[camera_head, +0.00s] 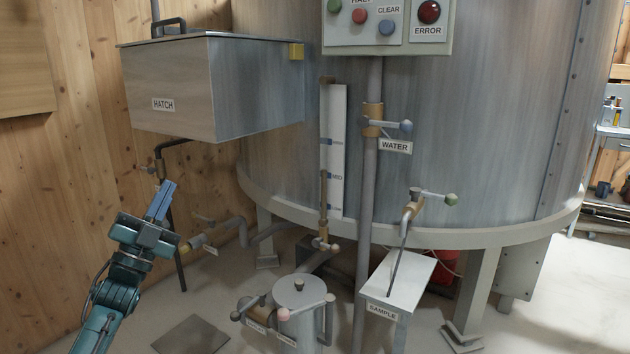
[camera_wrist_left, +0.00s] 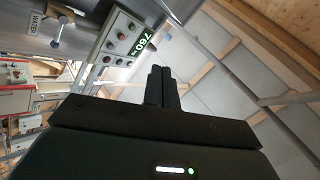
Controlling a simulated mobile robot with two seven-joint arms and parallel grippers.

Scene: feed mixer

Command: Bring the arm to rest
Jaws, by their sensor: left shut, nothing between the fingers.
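My left arm comes in from the lower left in the head view. Its gripper (camera_head: 161,201) is shut and empty, with the fingers pointing up, in front of the wooden wall and below the grey hatch box (camera_head: 170,95). In the left wrist view the two dark fingers (camera_wrist_left: 160,86) stand side by side, closed together. That view looks up toward the ceiling and a tilted control panel (camera_wrist_left: 122,45) with a green number display. My right gripper is in neither view.
The big metal mixer tank (camera_head: 480,130) fills the middle and right. A water valve (camera_head: 385,125) on a vertical pipe, a sample stand (camera_head: 400,285) and a lidded canister (camera_head: 302,300) stand in front. Piping (camera_head: 225,232) lies close right of my gripper. A dark floor plate (camera_head: 190,336) lies below.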

